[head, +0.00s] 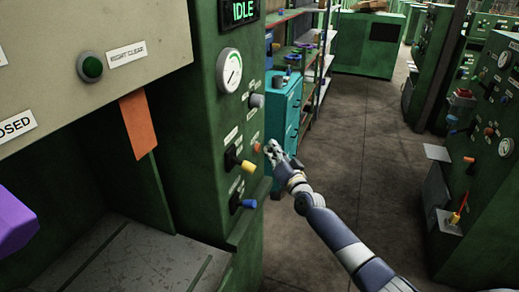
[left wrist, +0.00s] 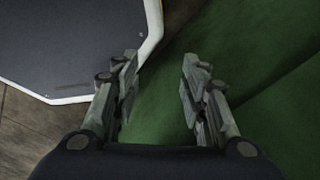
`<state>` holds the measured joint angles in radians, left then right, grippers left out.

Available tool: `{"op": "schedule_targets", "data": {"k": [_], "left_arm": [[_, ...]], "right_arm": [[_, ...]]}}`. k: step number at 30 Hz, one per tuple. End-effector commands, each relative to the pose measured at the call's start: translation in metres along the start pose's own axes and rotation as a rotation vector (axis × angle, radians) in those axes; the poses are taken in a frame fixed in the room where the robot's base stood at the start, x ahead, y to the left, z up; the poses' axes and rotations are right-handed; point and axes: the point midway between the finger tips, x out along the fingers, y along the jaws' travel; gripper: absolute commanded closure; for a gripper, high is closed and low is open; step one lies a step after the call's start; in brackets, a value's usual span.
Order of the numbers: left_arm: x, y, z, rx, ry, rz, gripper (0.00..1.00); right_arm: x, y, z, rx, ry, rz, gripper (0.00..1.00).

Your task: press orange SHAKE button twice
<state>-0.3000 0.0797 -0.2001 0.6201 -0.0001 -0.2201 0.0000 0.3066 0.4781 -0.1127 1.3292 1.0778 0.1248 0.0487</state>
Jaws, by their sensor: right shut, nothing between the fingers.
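The orange button (head: 257,147) sits on the right part of the green machine's control panel, right of the yellow-tipped lever; its label is too small to read. My right gripper (head: 269,147) is shut and empty, with its fingertips just right of the button. I cannot tell whether they touch it. My left gripper (left wrist: 158,72) shows in the left wrist view, open and empty, with green surfaces behind it. It is not in the head view.
The panel also carries a gauge (head: 229,70), a grey knob (head: 257,100), a yellow-tipped lever (head: 246,166) and a blue-tipped lever (head: 248,203). A display (head: 243,11) reads IDLE. A teal cabinet (head: 283,125) stands behind my right gripper. The aisle floor (head: 360,130) is clear.

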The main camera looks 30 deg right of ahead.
Motion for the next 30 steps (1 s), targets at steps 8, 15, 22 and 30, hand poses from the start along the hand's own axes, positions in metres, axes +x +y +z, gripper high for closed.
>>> {"op": "schedule_targets", "data": {"k": [8, 15, 22, 30], "left_arm": [[0.0000, -0.0001, 0.0000, 0.000, 0.000, 0.000, 0.60], [-0.0003, -0.0001, -0.0001, 0.000, 0.000, 0.000, 0.60], [-0.0003, -0.0002, -0.0001, 0.000, 0.000, 0.000, 0.60], [-0.0003, -0.0002, -0.0001, 0.000, 0.000, 0.000, 0.60]], "right_arm": [[0.0000, 0.0000, 0.0000, 0.000, 0.000, 0.000, 1.00], [0.0046, -0.0038, 0.0026, 0.001, 0.001, 0.000, 1.00], [0.0059, -0.0047, 0.0041, 0.000, 0.000, 0.000, 1.00], [0.0064, -0.0049, 0.0044, 0.000, 0.000, 0.000, 1.00]]}}
